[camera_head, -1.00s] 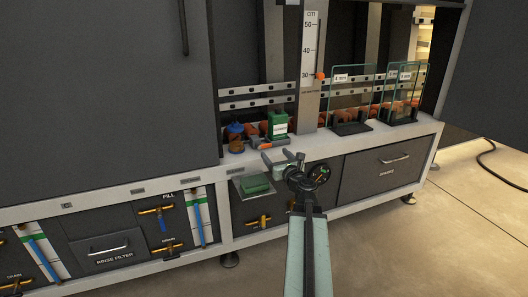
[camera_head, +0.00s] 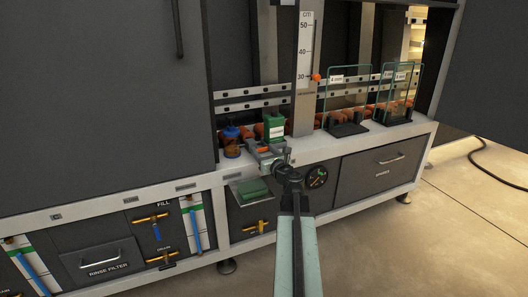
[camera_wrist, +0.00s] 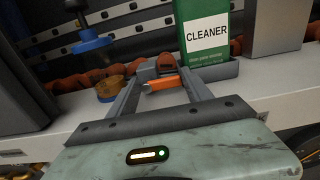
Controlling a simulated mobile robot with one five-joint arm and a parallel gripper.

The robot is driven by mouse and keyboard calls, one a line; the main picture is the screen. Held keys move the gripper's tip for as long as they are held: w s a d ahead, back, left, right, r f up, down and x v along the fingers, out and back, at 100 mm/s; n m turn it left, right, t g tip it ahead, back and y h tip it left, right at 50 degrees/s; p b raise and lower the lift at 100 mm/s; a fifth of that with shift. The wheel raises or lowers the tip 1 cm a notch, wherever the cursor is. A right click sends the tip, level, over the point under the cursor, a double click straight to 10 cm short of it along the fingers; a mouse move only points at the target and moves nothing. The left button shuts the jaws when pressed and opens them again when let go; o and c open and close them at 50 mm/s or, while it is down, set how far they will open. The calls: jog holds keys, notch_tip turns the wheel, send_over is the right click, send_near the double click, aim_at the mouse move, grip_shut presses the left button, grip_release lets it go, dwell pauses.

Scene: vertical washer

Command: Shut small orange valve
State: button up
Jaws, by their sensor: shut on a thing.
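The small orange valve handle (camera_wrist: 162,84) shows in the wrist view between my two grey fingers, in front of the green cleaner box. A darker orange-red part (camera_wrist: 166,64) sits just behind it. My gripper (camera_wrist: 160,76) is shut on the orange valve handle. In the head view my gripper (camera_head: 264,149) is at the white ledge, and only a small bit of the orange handle (camera_head: 263,150) shows there; the fingers hide the rest.
The green cleaner box (camera_head: 273,127) stands just behind my gripper. Glass panes (camera_head: 347,95) stand on the ledge to the right. A green block (camera_head: 252,189) lies on a tray below.

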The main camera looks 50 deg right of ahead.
jog(key=shift+s+d+r, duration=0.15)
jog(key=shift+d, duration=0.2)
jog(key=n, duration=0.1)
jog(key=n+p, duration=0.1)
jog(key=n, duration=0.1)
jog(key=shift+a+r+n, duration=0.15)
jog(key=shift+r+n, duration=0.15)
jog(key=shift+r, duration=0.1)
jog(key=n, duration=0.4)
jog(key=shift+w+a+r+n+p, duration=0.2)
jog(key=shift+a+r+n+p, duration=0.1)
jog(key=shift+p, duration=0.05)
dwell(0.5)
jog(key=o, duration=1.2)
jog(key=shift+a, duration=0.1)
jog(key=shift+a, duration=0.1)
